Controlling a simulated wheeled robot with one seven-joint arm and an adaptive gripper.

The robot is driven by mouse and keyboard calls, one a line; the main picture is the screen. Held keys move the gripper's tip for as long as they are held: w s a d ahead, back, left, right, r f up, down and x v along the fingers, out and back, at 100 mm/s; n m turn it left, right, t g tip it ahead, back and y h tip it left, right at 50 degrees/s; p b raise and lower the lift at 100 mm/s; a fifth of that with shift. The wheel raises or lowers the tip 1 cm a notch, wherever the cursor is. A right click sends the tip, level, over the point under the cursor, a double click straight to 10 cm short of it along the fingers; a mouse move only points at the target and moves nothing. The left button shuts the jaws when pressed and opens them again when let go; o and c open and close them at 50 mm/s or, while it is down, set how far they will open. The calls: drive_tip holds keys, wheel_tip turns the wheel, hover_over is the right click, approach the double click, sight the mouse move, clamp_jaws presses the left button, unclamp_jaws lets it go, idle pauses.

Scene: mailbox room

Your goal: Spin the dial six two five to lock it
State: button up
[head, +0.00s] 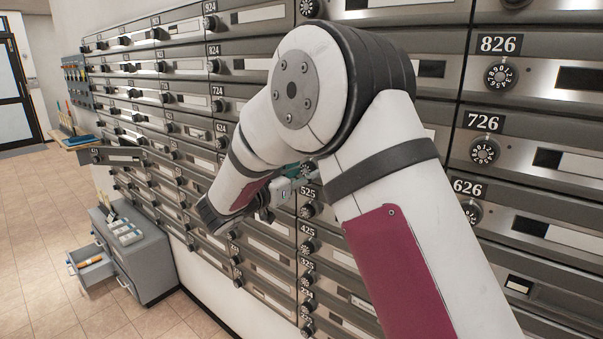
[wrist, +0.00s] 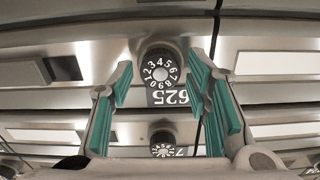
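The 625 dial (wrist: 160,70) is a black round knob with white digits around a silver centre, seen in the wrist view. Its number plate 625 (wrist: 168,97) appears upside down just below it. My gripper (wrist: 160,80) is open, with teal pads left and right of the dial and gaps on both sides. How far the fingertips are from the dial in depth I cannot tell. In the head view, my gripper (head: 288,178) is partly hidden behind my arm, beside a dark dial (head: 308,168); the 625 plate is hidden there.
Rows of metal mailboxes with dials fill the wall, including the 525 dial (head: 308,210) below and the 726 dial (head: 484,151) to the right. A grey cabinet (head: 148,262) with an open drawer (head: 90,264) stands at the left. The tiled floor at the left is clear.

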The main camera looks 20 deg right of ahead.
drive_tip(key=c, duration=0.7)
drive_tip(key=shift+m, duration=0.4)
